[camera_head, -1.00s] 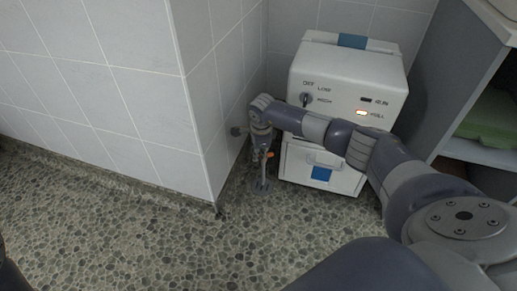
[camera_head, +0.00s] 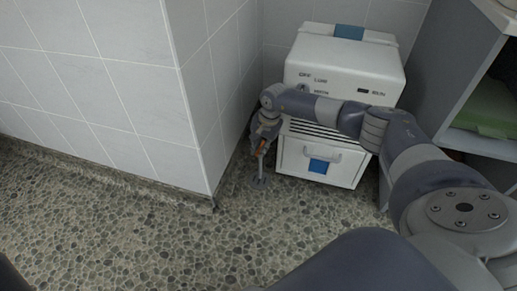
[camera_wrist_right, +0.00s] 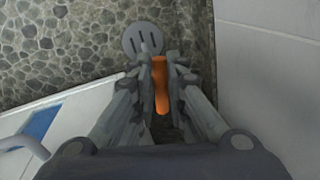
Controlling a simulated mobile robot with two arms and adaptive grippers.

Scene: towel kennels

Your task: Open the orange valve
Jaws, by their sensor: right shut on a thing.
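The orange valve handle (camera_wrist_right: 160,84) lies between the fingers of my right gripper (camera_wrist_right: 165,62) in the right wrist view, and the gripper is shut on it. In the head view the right gripper (camera_head: 262,142) is low by the tiled wall corner, left of the white machine, with a bit of the orange handle (camera_head: 262,148) showing. The pipe below the valve reaches down to the floor. Most of the valve body is hidden by the gripper. My left gripper is not in view.
A white machine (camera_head: 345,62) with a drawer (camera_head: 318,162) stands right of the valve. A tiled wall (camera_head: 130,75) juts out at the left. A grey shelf (camera_head: 466,75) stands at the right. The pebbled floor (camera_head: 150,235) in front is clear.

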